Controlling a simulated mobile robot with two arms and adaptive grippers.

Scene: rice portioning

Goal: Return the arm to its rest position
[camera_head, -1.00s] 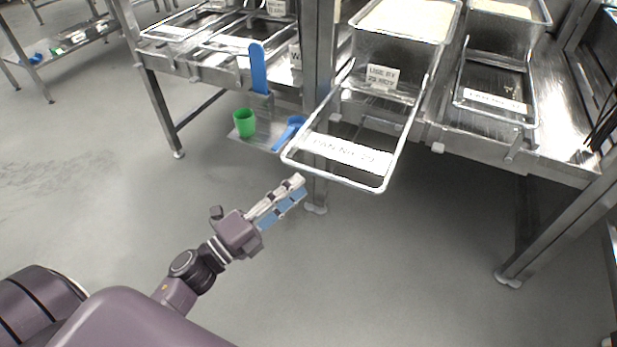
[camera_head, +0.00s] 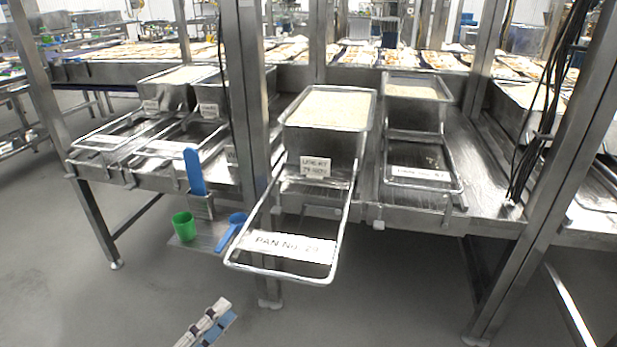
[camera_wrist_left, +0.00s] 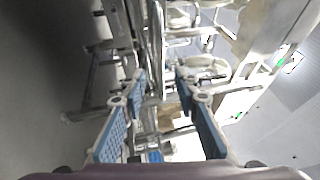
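My left gripper (camera_head: 224,310) shows only by its fingers at the bottom edge of the head view, below the steel bench and over the grey floor. In the left wrist view its two blue-padded fingers (camera_wrist_left: 160,82) stand apart with nothing between them, so it is open and empty. The rest of the left arm is outside the head view. My right gripper is in neither view.
A pan of rice (camera_head: 328,108) stands above a projecting wire frame (camera_head: 342,232) labelled "PAN No. 29". A green cup (camera_head: 185,227) and blue scoop (camera_head: 232,230) sit on a low shelf left of it. Bench posts (camera_head: 252,150) rise nearby. Floor (camera_head: 60,270) at left is clear.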

